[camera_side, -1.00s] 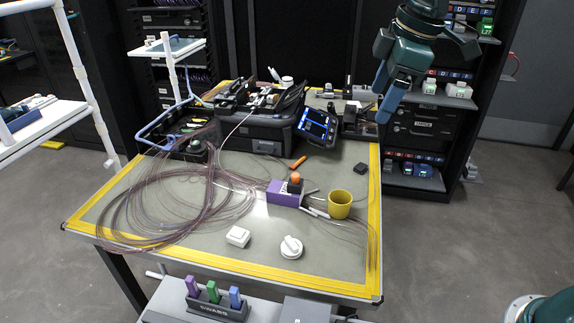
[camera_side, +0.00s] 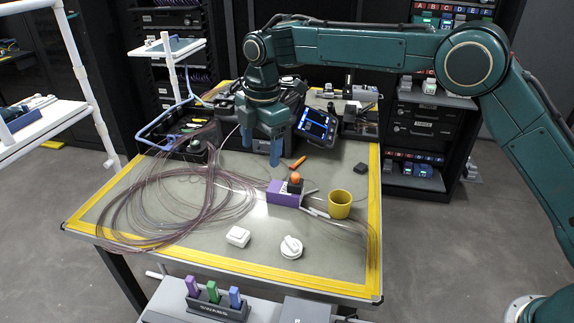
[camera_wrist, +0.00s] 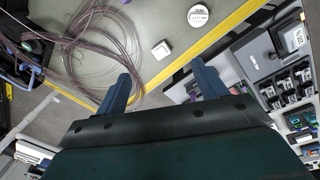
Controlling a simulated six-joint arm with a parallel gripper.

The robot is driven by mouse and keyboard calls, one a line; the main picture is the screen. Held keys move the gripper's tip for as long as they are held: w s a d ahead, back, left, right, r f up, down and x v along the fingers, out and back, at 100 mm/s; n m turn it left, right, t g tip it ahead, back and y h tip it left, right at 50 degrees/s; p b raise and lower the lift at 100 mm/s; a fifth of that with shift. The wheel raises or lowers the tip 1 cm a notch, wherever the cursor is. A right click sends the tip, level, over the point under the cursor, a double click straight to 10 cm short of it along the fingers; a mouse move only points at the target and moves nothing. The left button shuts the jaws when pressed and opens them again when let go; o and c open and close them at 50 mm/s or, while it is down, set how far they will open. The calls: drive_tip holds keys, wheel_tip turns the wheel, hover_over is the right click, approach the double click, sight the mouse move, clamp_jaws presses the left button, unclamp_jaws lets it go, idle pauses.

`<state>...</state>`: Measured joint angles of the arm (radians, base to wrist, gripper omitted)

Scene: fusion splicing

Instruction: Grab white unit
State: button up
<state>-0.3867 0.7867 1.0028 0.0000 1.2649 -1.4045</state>
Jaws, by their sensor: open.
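A small white square box (camera_side: 238,237) lies near the front edge of the table, and a round white unit (camera_side: 291,247) with a raised grip on top lies to its right. In the wrist view the square box (camera_wrist: 161,49) and the round unit (camera_wrist: 198,16) show beyond my fingers. I cannot tell from the pictures which one is the white unit. My gripper (camera_side: 262,145) is open and empty, pointing down above the back half of the table. Its two blue fingers (camera_wrist: 161,75) are spread apart in the wrist view.
A large coil of thin fibre (camera_side: 150,205) covers the table's left side. A purple box (camera_side: 285,193) with an orange-topped piece and a yellow cup (camera_side: 340,204) stand mid-table. The splicer's screen (camera_side: 317,125) is behind. The front strip around the white pieces is mostly clear.

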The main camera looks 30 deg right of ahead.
drive_tip(key=w+a+f+n+g, duration=0.1)
drive_tip(key=a+f+n, duration=0.3)
drive_tip(key=f, duration=0.7)
drive_tip(key=a, duration=0.2)
drive_tip(key=shift+w+a, duration=0.35)
drive_tip(key=shift+w, duration=0.05)
hover_over(237, 231)
drive_tip(key=f, duration=0.8)
drive_tip(key=shift+s+d+f, duration=0.1)
drive_tip(key=shift+d+f, duration=0.1)
drive_tip(key=shift+a+f, duration=0.2)
drive_tip(key=shift+f, duration=2.4)
drive_tip(key=c, duration=1.1)
